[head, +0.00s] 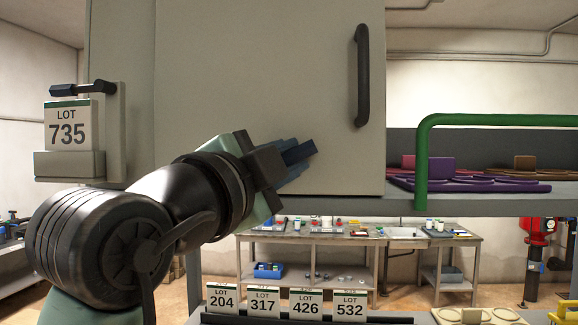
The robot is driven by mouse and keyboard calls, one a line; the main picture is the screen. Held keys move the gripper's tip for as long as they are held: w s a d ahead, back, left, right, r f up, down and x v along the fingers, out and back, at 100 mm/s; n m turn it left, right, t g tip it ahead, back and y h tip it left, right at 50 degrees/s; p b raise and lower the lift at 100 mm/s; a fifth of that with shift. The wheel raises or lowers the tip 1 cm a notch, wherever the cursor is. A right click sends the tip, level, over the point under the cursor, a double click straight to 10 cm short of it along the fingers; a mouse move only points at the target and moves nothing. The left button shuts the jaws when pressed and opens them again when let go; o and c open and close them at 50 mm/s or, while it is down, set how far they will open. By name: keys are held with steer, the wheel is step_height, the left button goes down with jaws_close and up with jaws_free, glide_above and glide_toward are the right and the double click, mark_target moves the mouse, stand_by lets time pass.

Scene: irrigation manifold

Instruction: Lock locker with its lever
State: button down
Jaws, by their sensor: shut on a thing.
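The locker (230,75) is a grey-green cabinet with a flat door and an upright black handle (362,75) near the door's right edge. The door looks closed. A small black lever with a dark blue end (66,90) sticks out left from a plate on the locker's left side, above a card reading LOT 735. My gripper (296,153) is in front of the lower door, left of and below the handle. Its blue fingers are shut on a small dark blue piece at their tips. I cannot tell what this piece belongs to or whether it touches the door.
A shelf (470,204) with coloured plates and a green rail (421,160) stands at the right. Cards reading LOT 204, 317, 426 and 532 stand low in front. A workbench (330,238) is behind. Room left of the locker looks open.

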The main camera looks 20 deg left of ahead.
steer(key=m+g, duration=0.2)
steer(key=m, duration=0.3)
steer(key=shift+r, duration=0.1)
stand_by(0.5)
steer(key=c, duration=0.8)
jaws_free()
steer(key=shift+o, duration=0.2)
